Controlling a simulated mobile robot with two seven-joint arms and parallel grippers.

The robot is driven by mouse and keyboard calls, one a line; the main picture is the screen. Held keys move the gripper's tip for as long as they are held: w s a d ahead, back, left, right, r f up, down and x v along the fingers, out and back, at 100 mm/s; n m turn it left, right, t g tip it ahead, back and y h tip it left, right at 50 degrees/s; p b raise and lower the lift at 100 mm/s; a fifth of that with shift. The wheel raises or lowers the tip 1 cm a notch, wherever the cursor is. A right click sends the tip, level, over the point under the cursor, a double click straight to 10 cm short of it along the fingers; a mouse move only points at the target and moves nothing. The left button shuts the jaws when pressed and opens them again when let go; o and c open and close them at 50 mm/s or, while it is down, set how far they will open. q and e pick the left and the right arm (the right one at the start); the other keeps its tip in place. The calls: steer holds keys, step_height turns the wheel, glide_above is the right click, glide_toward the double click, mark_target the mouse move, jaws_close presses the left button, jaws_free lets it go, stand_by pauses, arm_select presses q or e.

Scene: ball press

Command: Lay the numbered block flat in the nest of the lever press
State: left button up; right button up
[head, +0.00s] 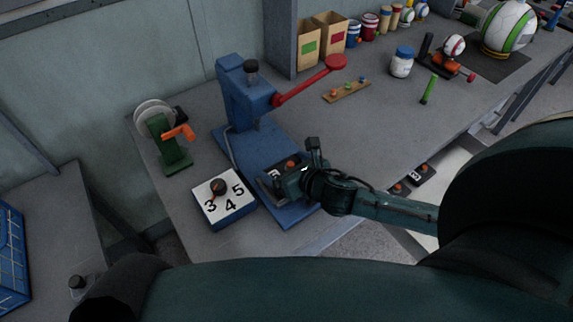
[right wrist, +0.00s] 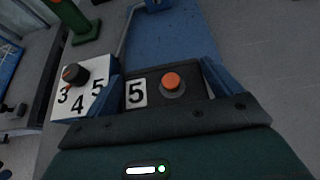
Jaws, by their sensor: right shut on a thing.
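The blue lever press (head: 243,100) stands on the bench, its red-knobbed lever (head: 310,80) reaching up to the right. Its flat blue base plate (head: 245,160) runs toward the front. My right gripper (head: 284,177) is over the front part of this plate, shut on the numbered block. In the right wrist view the dark block (right wrist: 150,76) sits between the fingers, with a white label reading 5 and an orange knob on top. It looks roughly level. The nest is not clearly visible, and I cannot tell whether the block touches the plate. My left gripper is not in view.
A blue box with a white dial face (head: 225,193) marked 3, 4, 5 stands left of the plate. A green device with an orange handle (head: 168,145) is behind it.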

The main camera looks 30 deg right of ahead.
arm_select(q)
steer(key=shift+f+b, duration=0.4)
steer(key=shift+b, duration=0.05)
arm_select(e)
steer(key=shift+f, duration=0.8)
steer(key=o, duration=0.8)
steer(key=shift+c, duration=0.2)
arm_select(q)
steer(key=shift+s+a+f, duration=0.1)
arm_select(e)
steer(key=v, duration=0.3)
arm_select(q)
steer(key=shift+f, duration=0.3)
arm_select(e)
steer(key=v, duration=1)
steer(key=shift+s, duration=0.1)
